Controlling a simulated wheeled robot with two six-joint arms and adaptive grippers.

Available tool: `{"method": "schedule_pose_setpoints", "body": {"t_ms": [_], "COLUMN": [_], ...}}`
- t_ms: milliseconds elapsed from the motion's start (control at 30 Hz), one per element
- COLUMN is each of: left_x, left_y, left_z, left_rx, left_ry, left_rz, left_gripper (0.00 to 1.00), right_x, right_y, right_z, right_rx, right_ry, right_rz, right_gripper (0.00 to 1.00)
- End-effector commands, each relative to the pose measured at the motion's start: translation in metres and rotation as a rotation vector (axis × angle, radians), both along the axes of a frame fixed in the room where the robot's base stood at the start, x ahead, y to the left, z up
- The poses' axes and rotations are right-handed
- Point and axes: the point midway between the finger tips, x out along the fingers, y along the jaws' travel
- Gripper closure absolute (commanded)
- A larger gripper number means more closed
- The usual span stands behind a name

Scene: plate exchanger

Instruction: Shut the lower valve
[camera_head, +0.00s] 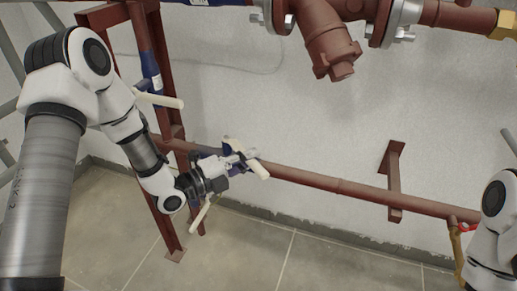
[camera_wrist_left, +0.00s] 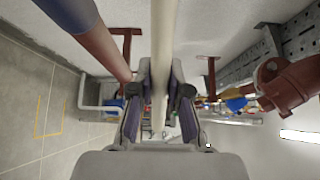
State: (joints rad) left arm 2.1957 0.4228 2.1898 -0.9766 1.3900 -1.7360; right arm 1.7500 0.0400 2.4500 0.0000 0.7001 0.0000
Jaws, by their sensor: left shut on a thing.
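The lower valve (camera_head: 207,154) is a blue body on the lower red pipe, partly hidden behind my left gripper. Its cream lever (camera_head: 260,170) pokes out beyond the fingers of my left gripper (camera_head: 241,159). In the left wrist view the cream lever (camera_wrist_left: 163,50) runs lengthwise between the two fingers of my left gripper (camera_wrist_left: 160,82), which is shut on it. A pipe, blue then red (camera_wrist_left: 103,42), runs beside it on the left. My right arm shows at the right edge of the head view; its gripper is out of view.
A red upright frame (camera_head: 145,40) stands behind my left arm, with another cream lever (camera_head: 160,100) higher up. A further cream bar (camera_head: 201,214) hangs below the gripper. The red pipe (camera_head: 320,183) runs right, past a wall bracket (camera_head: 394,180). The tiled floor is clear.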

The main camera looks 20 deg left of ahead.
Motion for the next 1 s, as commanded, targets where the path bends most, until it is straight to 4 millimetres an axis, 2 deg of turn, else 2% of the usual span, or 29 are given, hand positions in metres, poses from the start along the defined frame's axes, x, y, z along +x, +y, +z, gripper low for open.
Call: {"method": "schedule_pose_setpoints", "body": {"t_ms": [33, 200, 500, 700, 1000], "left_x": [-0.003, -0.017, -0.035, -0.042, -0.046], "left_y": [0.006, 0.019, 0.047, 0.064, 0.077], "left_z": [0.004, 0.004, 0.000, -0.002, -0.003], "left_rx": [-0.001, 0.002, 0.007, 0.007, 0.005], "left_ry": [0.001, 0.000, 0.001, 0.001, 0.003], "left_rz": [-0.034, -0.197, -0.484, -0.665, -0.860], "left_gripper": [1.00, 1.00, 1.00, 1.00, 1.00], "right_x": [0.000, 0.000, 0.000, 0.000, 0.000], "right_y": [0.000, 0.000, 0.000, 0.000, 0.000], "right_z": [0.009, 0.023, 0.039, 0.037, 0.027], "right_rx": [0.000, 0.000, 0.000, 0.000, 0.000], "right_ry": [0.000, 0.000, 0.000, 0.000, 0.000], "right_rz": [0.000, 0.000, 0.000, 0.000, 0.000], "right_gripper": [0.60, 0.60, 0.60, 0.60, 0.60]}}
